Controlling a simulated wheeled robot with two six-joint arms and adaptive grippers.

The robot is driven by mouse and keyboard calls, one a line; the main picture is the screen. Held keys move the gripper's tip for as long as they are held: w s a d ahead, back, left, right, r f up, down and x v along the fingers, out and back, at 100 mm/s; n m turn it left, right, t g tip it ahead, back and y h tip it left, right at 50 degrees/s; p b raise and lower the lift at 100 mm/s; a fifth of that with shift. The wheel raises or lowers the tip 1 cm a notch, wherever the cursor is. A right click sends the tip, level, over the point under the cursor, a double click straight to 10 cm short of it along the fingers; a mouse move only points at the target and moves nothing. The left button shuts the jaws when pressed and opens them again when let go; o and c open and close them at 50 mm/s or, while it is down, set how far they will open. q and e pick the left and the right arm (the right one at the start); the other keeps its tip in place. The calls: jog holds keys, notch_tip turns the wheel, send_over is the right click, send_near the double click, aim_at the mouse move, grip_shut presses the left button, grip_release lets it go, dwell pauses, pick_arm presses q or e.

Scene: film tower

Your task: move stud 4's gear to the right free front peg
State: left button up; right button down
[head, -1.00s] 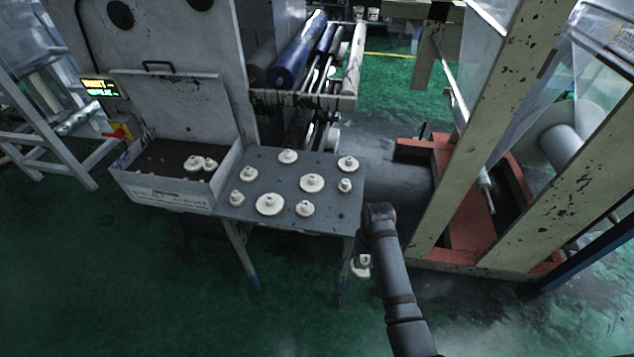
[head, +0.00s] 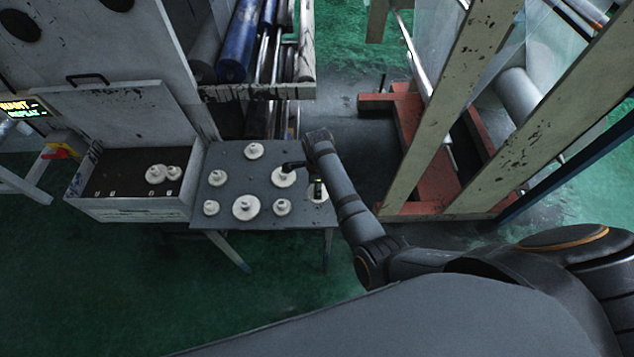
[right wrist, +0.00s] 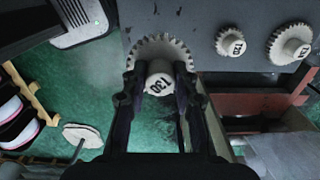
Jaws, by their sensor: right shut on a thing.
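My right gripper (right wrist: 160,84) is shut on the hub of a white toothed gear (right wrist: 161,69), whose top marking looks like 130. In the right wrist view this gear overlaps an edge of the grey table plate, with green floor below it. In the head view the same gear (head: 317,195) shows partly behind my right arm, by the table's (head: 232,160) right side. Several other white gears stand on the table, including a large front one (head: 246,208) and a front right one (head: 281,208). I cannot make out stud numbers or a bare front peg. My left gripper is out of view.
An open grey bin (head: 128,209) with white gears (head: 160,174) adjoins the table on the left. A machine with a blue roller (head: 240,45) stands behind. A scuffed beige frame (head: 440,110) rises on the right. Two labelled gears show in the right wrist view (right wrist: 231,43) (right wrist: 290,45).

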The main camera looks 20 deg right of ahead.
notch_tip(320, 180, down, 2)
jog(key=shift+f, duration=0.2)
jog(key=b, duration=0.4)
send_over(317, 206)
notch_tip(317, 206, down, 4)
jog(key=shift+s+d+f, duration=0.1)
jog(key=shift+f+b, duration=0.35)
jog(key=shift+f, duration=0.55)
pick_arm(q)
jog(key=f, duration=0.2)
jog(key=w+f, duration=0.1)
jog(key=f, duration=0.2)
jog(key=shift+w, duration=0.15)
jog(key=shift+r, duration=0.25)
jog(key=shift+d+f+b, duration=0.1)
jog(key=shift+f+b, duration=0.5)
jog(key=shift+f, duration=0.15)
pick_arm(e)
jog(key=shift+f, duration=0.95)
jog(key=c, duration=1)
grip_release()
